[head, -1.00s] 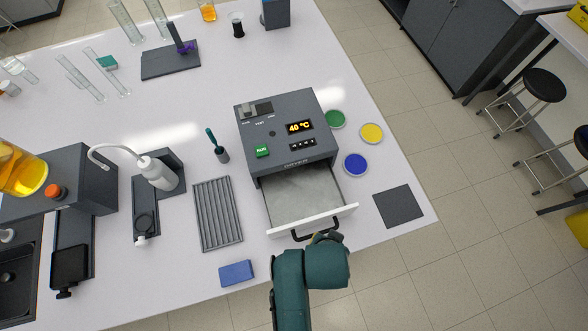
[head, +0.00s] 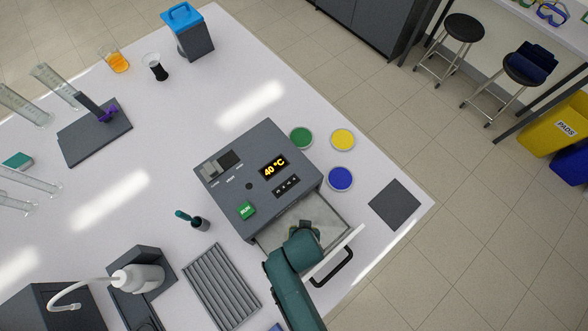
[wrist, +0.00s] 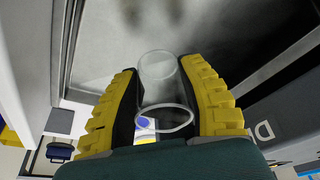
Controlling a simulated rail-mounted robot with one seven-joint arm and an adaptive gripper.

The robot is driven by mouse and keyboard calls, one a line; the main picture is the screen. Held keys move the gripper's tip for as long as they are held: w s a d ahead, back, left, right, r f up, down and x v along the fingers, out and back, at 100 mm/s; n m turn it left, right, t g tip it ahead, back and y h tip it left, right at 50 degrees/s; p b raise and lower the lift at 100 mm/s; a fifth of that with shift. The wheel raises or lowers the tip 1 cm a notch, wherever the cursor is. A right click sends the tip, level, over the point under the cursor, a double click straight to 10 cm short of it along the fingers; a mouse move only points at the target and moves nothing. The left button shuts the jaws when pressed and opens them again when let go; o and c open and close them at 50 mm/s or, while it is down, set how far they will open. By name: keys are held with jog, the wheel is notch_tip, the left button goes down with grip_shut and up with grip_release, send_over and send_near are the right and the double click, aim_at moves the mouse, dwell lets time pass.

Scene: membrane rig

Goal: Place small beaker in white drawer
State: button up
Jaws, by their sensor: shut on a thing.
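The white drawer (head: 347,248) of the grey dryer (head: 262,172) is pulled open, with its black handle on the outside and a pale grey floor inside. My gripper (head: 303,229) is over the open drawer in the head view. In the wrist view my gripper (wrist: 158,70) has its yellow-backed fingers shut on the small beaker (wrist: 161,88), a clear glass whose two round ends show between them. The grey drawer floor (wrist: 200,35) lies beyond the beaker. I cannot tell whether the beaker touches it. My arm hides the beaker in the head view.
Green (head: 301,138), yellow (head: 342,139) and blue (head: 340,179) dishes and a dark mat (head: 395,205) lie right of the dryer. A ribbed grey tray (head: 221,287) and a small holder (head: 200,223) stand to its left. The table edge is close to the drawer front.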

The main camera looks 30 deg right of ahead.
aim_at(295, 222)
notch_tip(295, 222, down, 2)
jog(key=shift+f, duration=0.1)
jog(key=w, duration=0.4)
jog(key=shift+w+a+f+p, duration=0.15)
jog(key=shift+a+f+p, duration=0.15)
jog(key=shift+a, duration=0.1)
jog(key=shift+f, duration=0.3)
jog(key=shift+f, duration=0.1)
jog(key=o, duration=1)
jog(key=shift+f, duration=0.1)
